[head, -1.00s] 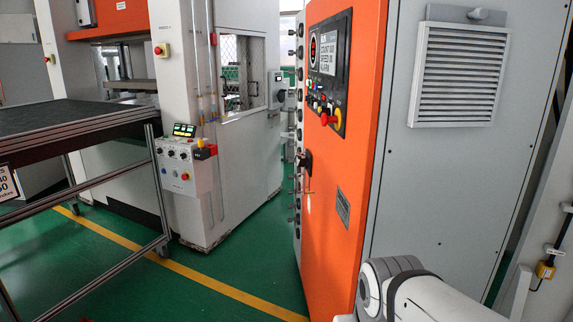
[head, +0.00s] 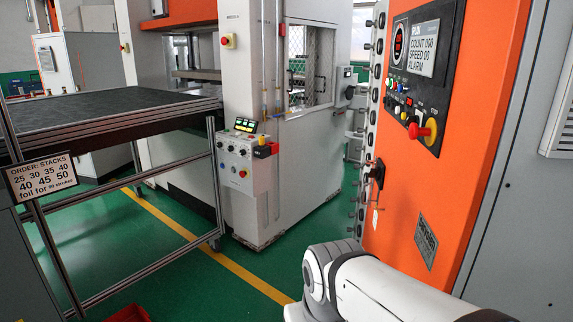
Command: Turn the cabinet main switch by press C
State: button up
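An orange cabinet door (head: 468,150) stands right of centre in the head view. Its dark upper panel carries a display (head: 423,48), small buttons and a red knob on a yellow base (head: 424,131). Lower down is a black door handle (head: 377,172) with something hanging under it. Behind its left edge, a dark switch-like part (head: 345,73) sits on the side of a white press (head: 245,110); its setting is too small to tell. The press label is too small to read. My white arm shows at the bottom, but my gripper is out of view.
A dark-topped table (head: 110,108) with a metal frame fills the left. A sign (head: 41,178) about stacks hangs at its near end. A control box (head: 240,160) is on the press front. Part of a red bin (head: 128,314) shows at the bottom. Green floor is open between table and cabinet.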

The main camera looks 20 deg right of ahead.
aim_at(374, 173)
jog(key=u, duration=0.4)
jog(key=i, duration=1.3)
jog(key=z, duration=0.5)
jog(key=i, duration=0.7)
jog(key=z, duration=0.55)
jog(key=k, duration=0.85)
jog(key=z, duration=0.15)
jog(key=i, duration=0.85)
jog(key=u, duration=0.05)
